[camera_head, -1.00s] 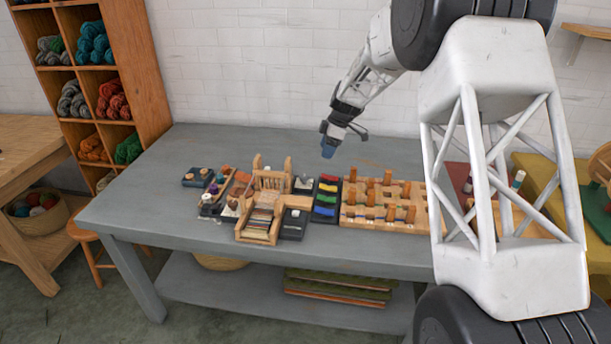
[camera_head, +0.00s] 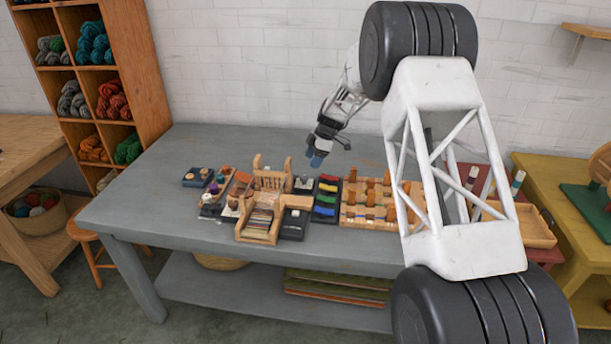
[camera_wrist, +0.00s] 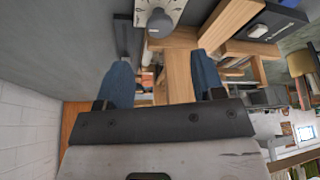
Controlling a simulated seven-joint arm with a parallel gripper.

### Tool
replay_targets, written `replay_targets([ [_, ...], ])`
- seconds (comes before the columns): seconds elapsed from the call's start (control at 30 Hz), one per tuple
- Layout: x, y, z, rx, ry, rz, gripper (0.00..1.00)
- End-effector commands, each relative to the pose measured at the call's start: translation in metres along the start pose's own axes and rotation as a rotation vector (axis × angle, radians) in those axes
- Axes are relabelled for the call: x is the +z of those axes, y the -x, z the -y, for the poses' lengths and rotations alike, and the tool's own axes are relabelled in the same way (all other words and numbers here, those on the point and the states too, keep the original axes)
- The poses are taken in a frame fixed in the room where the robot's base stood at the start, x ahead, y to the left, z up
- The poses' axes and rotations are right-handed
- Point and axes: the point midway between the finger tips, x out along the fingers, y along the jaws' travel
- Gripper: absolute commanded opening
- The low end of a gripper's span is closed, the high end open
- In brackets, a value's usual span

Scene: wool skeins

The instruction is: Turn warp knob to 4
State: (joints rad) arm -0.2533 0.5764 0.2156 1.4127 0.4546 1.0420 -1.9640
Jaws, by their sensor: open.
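A small wooden loom (camera_head: 268,205) stands on the grey table. Behind its right side is a pale plate with a grey round knob (camera_head: 303,182). In the wrist view this grey knob (camera_wrist: 160,22) sits at the top edge, and its plate has dark marks too small to read. I cannot tell which number it points to. My gripper (camera_head: 317,159) is in the air above and behind the knob, apart from it. In the wrist view its two blue fingers (camera_wrist: 163,82) are spread with nothing held, and loom wood shows between and beyond them.
A black box (camera_head: 292,226) stands beside the loom's front right. A tray of coloured strips (camera_head: 326,197) and a wooden pegged rack (camera_head: 362,215) lie to the right. Small pots and spools (camera_head: 214,189) are on the left. The table's left end is clear.

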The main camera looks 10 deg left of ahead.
Motion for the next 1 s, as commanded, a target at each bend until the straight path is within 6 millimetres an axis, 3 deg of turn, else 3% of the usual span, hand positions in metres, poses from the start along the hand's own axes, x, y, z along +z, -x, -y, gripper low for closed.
replay_targets([
  [0.27,0.000,-0.019,0.000,-0.002,0.000,0.000,0.62],
  [0.7,0.000,-0.068,0.000,-0.001,-0.001,0.000,0.62],
  [1.0,0.000,-0.077,0.000,0.000,0.000,0.000,0.62],
])
